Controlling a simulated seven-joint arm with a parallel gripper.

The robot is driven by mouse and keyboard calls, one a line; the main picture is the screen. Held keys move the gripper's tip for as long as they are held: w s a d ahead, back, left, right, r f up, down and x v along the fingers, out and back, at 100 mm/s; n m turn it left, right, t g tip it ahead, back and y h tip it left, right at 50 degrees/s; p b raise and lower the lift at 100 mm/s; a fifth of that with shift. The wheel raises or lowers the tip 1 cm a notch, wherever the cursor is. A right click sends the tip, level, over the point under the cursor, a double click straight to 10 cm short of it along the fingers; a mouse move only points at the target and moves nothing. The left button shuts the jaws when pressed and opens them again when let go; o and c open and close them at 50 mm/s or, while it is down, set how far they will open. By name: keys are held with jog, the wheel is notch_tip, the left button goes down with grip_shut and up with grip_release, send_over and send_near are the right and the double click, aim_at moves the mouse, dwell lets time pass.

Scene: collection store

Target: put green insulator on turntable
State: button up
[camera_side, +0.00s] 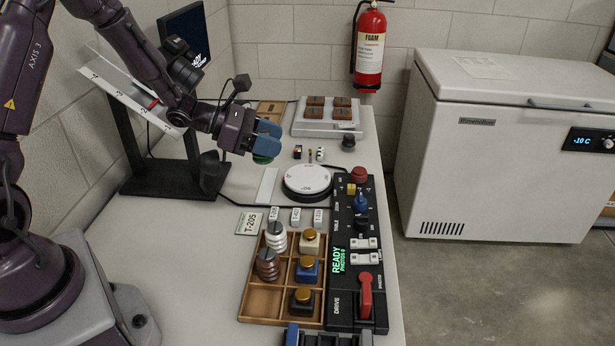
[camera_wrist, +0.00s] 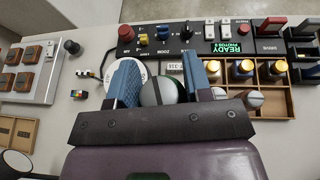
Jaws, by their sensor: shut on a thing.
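My gripper (camera_side: 266,134) is shut on the green insulator (camera_side: 263,157). In the side view only the insulator's lower part shows beneath the blue fingers. In the wrist view my gripper (camera_wrist: 160,78) has a rounded body with a green edge (camera_wrist: 180,88) between its fingers; the fingers and palm hide part of it. The turntable (camera_side: 308,179) is a white disc on a dark base, bare on top. It lies to the right of and nearer the camera than my gripper. In the wrist view the turntable (camera_wrist: 139,72) is partly hidden behind the left finger.
A wooden divided tray (camera_side: 262,300) holds several insulators at the front. A black control panel (camera_side: 343,290) with knobs and a red lever (camera_side: 366,295) runs along the right edge. A white block with brown pieces (camera_side: 326,126) stands at the back. A ruled stand (camera_side: 140,98) is left.

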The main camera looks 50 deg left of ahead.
jog(key=w+a+n+y, duration=0.1)
send_over(315, 176)
jog(key=s, duration=0.1)
jog(key=shift+t, duration=0.4)
notch_tip(315, 176, down, 9)
jog(key=shift+r, duration=0.2)
jog(key=shift+w+f, duration=0.35)
jog(key=shift+f, duration=0.1)
jog(key=shift+w+f, duration=0.15)
jog(key=shift+f, duration=1.5)
jog(key=shift+f, duration=0.15)
jog(key=o, duration=1)
jog(key=shift+c, duration=0.2)
